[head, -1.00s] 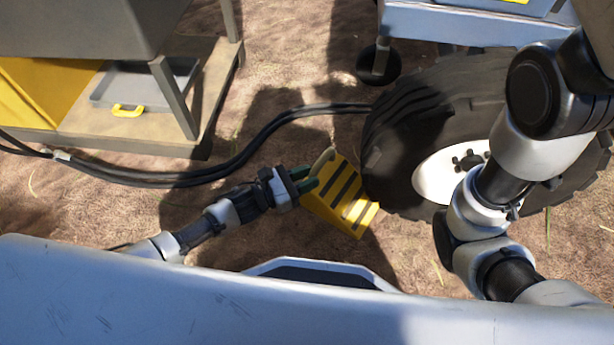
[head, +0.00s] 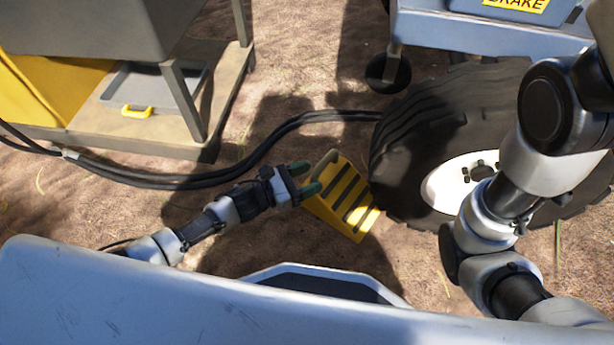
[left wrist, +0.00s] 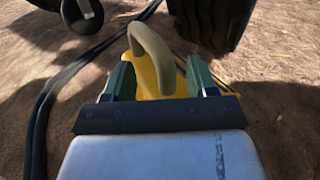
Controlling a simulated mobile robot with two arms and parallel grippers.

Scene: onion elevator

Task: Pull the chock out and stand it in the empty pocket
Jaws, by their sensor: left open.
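The chock (head: 345,197) is a yellow wedge with black stripes, on the ground just left of the big black wheel (head: 410,150) in the head view. My left gripper (head: 306,178) is at the chock's left end, with its green fingers apart. In the left wrist view, the chock's tan loop handle (left wrist: 152,50) rises between the fingers of my left gripper (left wrist: 158,80); I cannot tell whether they touch it. My right arm crosses in front of the wheel, and its gripper is out of view. I see no empty pocket that I can identify.
Black hoses (head: 240,165) run over the ground behind my left arm to the wheel. A bench with a low wooden shelf (head: 150,135) holds a grey tray (head: 165,90) with a yellow handle at the upper left. A blue cart frame (head: 480,35) stands above the wheel.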

